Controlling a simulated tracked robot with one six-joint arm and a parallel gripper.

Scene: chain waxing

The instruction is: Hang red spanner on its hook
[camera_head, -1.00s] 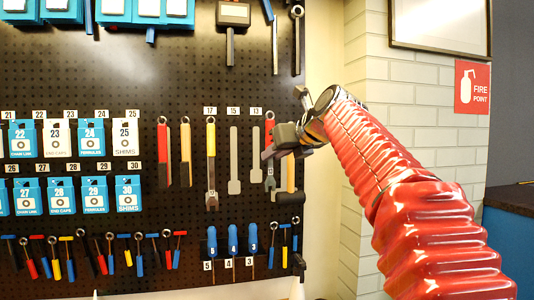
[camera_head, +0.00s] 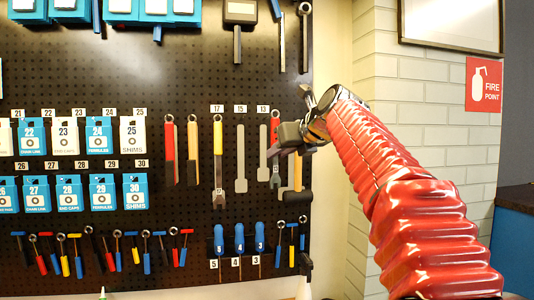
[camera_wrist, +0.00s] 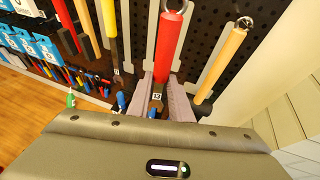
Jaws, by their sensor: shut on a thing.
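The red spanner has a red handle with a ring at its top end. In the wrist view its handle (camera_wrist: 172,45) stands up between the fingers of my gripper (camera_wrist: 166,98), which are shut on it. Its lower metal part runs down behind the gripper body. In the head view the red handle (camera_head: 274,126) is upright in front of the pegboard, just right of and below label 13 (camera_head: 263,109). My gripper (camera_head: 284,148) reaches it from the right. I cannot tell whether the ring is on a hook.
A yellow-handled spanner (camera_head: 217,140) hangs under label 17 and a grey outline (camera_head: 240,155) under label 15. A wooden-handled hammer (camera_head: 297,172) hangs close right of the spanner. Blue screwdrivers (camera_head: 238,237) hang below. A white brick wall (camera_head: 430,90) stands right of the board.

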